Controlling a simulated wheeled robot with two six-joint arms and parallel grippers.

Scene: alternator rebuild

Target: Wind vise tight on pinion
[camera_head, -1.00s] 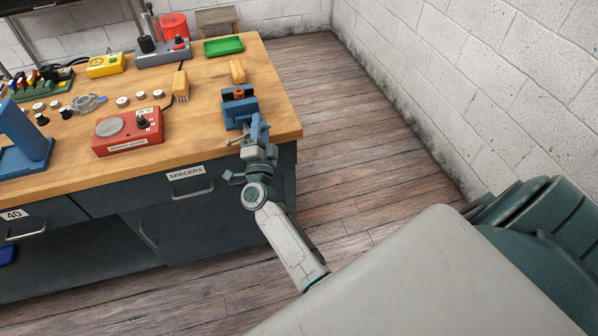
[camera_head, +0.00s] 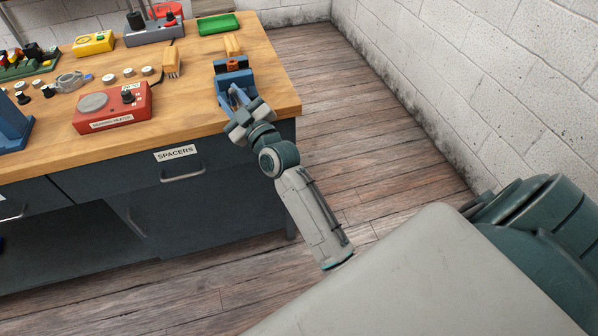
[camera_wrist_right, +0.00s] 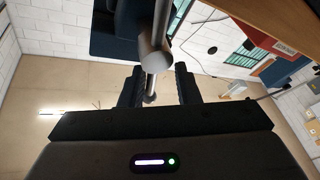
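The blue vise (camera_head: 222,84) stands at the right front part of the wooden bench. A small orange-brown part, likely the pinion (camera_head: 234,63), shows at the top of its jaws; I cannot tell how tightly it is held. My right gripper (camera_head: 240,106) is at the vise's front, partly covering it. In the right wrist view, a grey vise handle bar with rounded ends (camera_wrist_right: 154,58) runs between the two dark fingers of this gripper (camera_wrist_right: 158,88). The fingers stand apart, with gaps beside the bar. My left gripper is out of view.
A red heater box (camera_head: 113,108) stands left of the vise, and a wooden brush-like block (camera_head: 172,62) lies behind it. A green tray (camera_head: 218,23) is at the back. The floor (camera_head: 360,120) right of the bench is clear.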

